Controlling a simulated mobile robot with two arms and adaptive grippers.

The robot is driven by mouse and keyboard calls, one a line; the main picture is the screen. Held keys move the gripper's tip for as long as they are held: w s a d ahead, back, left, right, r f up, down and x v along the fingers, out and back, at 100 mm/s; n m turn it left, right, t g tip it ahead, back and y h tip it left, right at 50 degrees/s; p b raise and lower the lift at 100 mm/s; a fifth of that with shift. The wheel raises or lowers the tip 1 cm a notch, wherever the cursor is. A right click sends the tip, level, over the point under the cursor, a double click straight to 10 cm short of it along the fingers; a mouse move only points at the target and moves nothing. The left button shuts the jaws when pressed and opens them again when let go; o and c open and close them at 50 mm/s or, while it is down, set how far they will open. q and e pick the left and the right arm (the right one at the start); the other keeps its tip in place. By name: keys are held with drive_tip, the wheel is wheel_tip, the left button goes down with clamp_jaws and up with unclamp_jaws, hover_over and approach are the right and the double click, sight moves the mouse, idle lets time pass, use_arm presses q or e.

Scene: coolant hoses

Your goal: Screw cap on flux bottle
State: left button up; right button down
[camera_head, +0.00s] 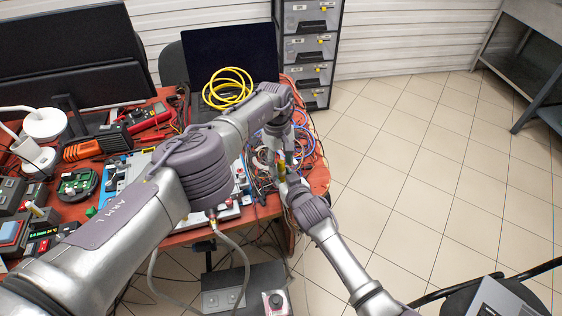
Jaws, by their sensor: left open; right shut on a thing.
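My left arm reaches across the table from the left and bends down at its wrist. My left gripper (275,155) hangs over the table's right end, open, with its fingertips hard to make out. My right gripper (283,170) comes up from below right and meets it closely. It is shut on a small yellowish thing (281,169), which may be the flux bottle, but it is mostly hidden. I cannot make out the cap. Whether the two grippers touch cannot be told.
The red table (180,239) is crowded. A yellow coiled hose (228,88) lies behind my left arm, and loose cables (312,150) cover the right end. Black monitors stand at the back left. A drawer cabinet (309,45) stands behind. The tiled floor (430,150) at right is clear.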

use_arm(q)
drive_tip(key=shift+r, duration=0.1)
drive_tip(key=shift+w+r, duration=0.1)
drive_tip(key=shift+r, duration=2.1)
drive_tip(key=shift+c, duration=0.4)
